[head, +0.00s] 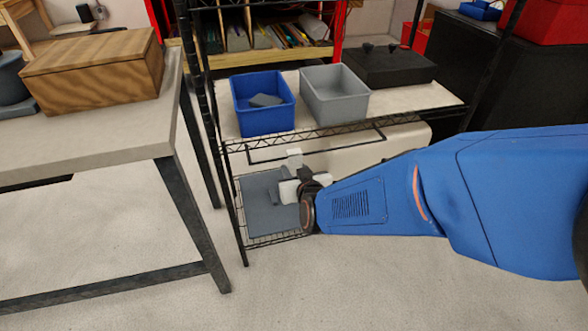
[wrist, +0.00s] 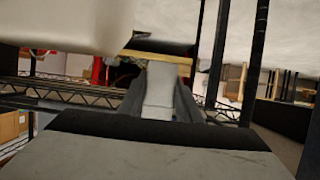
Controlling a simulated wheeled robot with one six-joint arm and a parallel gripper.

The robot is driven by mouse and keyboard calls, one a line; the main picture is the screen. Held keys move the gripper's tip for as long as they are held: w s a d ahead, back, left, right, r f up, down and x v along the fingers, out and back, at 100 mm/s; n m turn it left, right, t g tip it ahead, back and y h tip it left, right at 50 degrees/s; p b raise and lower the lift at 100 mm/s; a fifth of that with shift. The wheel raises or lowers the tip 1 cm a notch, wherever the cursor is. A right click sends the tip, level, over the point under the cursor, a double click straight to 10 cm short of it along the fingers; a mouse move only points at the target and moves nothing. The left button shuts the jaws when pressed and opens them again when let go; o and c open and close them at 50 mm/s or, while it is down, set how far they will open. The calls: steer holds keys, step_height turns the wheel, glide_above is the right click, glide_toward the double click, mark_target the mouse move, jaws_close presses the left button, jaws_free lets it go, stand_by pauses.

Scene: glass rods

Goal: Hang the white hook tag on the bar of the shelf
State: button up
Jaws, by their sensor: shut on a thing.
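The tag's hook shape is not clear.
A blue bin (head: 263,122) with a grey item inside, a grey bin (head: 335,105) and a black case (head: 388,66) stand on the shelf. A grey panel (head: 262,215) is on the lower rack behind my gripper. A table with a wooden box (head: 95,75) is at left.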

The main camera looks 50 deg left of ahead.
steer(key=o, duration=1.1)
steer(key=v, duration=1.7)
steer(key=shift+s+d+r, duration=0.1)
steer(key=shift+s+d, duration=0.05)
